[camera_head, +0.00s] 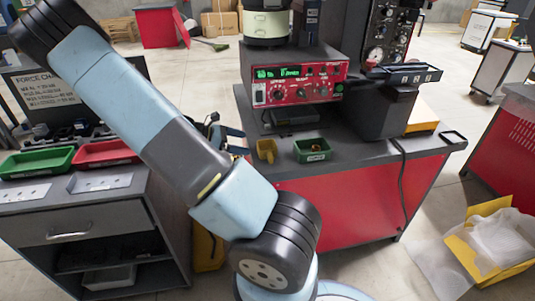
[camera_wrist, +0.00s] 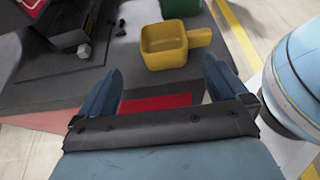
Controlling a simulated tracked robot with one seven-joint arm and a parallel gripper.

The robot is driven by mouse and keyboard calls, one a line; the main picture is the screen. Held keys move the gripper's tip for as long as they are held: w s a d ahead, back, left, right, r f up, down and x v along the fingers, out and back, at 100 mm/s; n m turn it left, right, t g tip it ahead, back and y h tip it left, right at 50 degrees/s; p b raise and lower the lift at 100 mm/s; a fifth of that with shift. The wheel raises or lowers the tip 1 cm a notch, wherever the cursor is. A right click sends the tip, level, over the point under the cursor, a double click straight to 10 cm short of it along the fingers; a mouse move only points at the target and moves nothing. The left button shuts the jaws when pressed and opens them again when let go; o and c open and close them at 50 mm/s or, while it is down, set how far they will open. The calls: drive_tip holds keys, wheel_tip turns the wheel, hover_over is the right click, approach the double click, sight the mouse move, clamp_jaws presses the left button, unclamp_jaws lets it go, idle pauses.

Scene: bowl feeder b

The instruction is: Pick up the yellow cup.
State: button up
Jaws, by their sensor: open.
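The yellow cup (camera_head: 266,150) stands on the dark top of the red bench, near its front left edge, left of a small green bin. In the wrist view the yellow cup (camera_wrist: 165,46) looks squarish and seems empty, with its handle pointing right. My gripper (camera_wrist: 160,85) is open, its two blue fingers apart with nothing between them. The cup lies just beyond the fingertips, apart from them. In the head view my gripper (camera_head: 238,142) is mostly hidden behind my arm, at the bench's left edge beside the cup.
The green bin (camera_head: 312,150) stands close right of the cup; it also shows in the wrist view (camera_wrist: 181,7). A red control box (camera_head: 300,84) stands behind. A small grey block (camera_wrist: 84,50) lies left of the cup. Green and red trays (camera_head: 104,153) sit on the left cabinet.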

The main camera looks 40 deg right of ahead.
sight(268, 153)
drive_tip(key=shift+s+x, duration=0.25)
drive_tip(key=shift+x, duration=2.9)
drive_tip(key=shift+a+r, duration=0.1)
drive_tip(key=c, duration=1.2)
